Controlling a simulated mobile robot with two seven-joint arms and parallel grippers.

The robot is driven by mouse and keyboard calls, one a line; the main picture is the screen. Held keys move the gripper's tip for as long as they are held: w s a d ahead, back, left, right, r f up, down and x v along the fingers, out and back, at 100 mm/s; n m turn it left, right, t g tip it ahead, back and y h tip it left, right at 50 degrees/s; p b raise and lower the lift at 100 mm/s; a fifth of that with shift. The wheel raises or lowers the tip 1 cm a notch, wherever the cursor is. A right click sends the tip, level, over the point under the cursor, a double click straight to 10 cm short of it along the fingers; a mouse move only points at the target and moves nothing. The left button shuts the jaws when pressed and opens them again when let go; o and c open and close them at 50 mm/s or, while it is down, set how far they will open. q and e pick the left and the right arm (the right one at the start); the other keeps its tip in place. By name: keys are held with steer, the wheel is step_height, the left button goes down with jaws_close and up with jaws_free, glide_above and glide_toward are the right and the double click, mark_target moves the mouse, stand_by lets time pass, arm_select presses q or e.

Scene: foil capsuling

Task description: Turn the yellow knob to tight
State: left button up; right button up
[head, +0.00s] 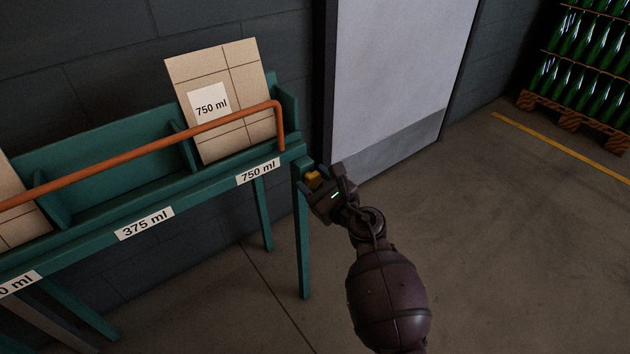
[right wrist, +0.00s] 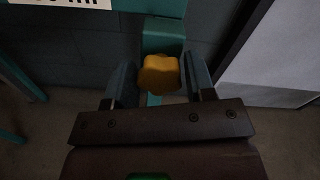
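The yellow knob (right wrist: 159,74) is on the green leg at the right end of the rack, just below the 750 ml label. It also shows in the head view (head: 313,178), partly hidden by my right gripper. My right gripper (head: 311,181) is at the knob. In the right wrist view its fingers (right wrist: 160,82) stand on either side of the knob. A gap shows between the knob and the left finger; the right finger is close to it, and contact there is hard to tell. No tight marking is readable. My left gripper is not in view.
The green rack (head: 100,160) has an orange rail (head: 140,152) along its front and a 750 ml panel (head: 225,100) leaning in it. A pale door (head: 395,70) stands behind. The floor at right is clear.

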steer(key=c, duration=0.5)
